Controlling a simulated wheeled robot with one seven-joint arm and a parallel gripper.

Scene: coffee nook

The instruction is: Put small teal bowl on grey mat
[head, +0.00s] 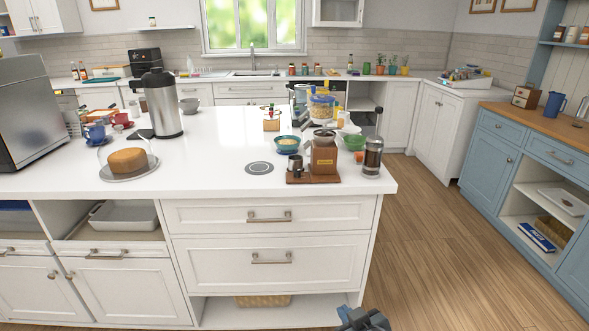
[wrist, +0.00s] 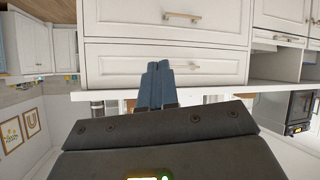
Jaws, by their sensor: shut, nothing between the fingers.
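A small teal bowl (head: 287,149) stands on the white island top in the head view, with something pale showing inside it. A flat round grey mat (head: 259,168) with a ring pattern lies on the island in front and to the left of the bowl, apart from it. It looks bare. My gripper (head: 362,318) shows at the bottom edge of the head view, low in front of the island and far from both. In the wrist view my gripper (wrist: 160,72) has its blue fingers together, with nothing held. Bowl and mat are not visible there.
A wooden coffee grinder (head: 323,157) and a French press (head: 373,157) stand right of the mat. A green bowl (head: 353,143) and a blender sit behind them. A domed cake (head: 128,161) and steel urn (head: 162,105) stand left. The counter between cake and mat is clear.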

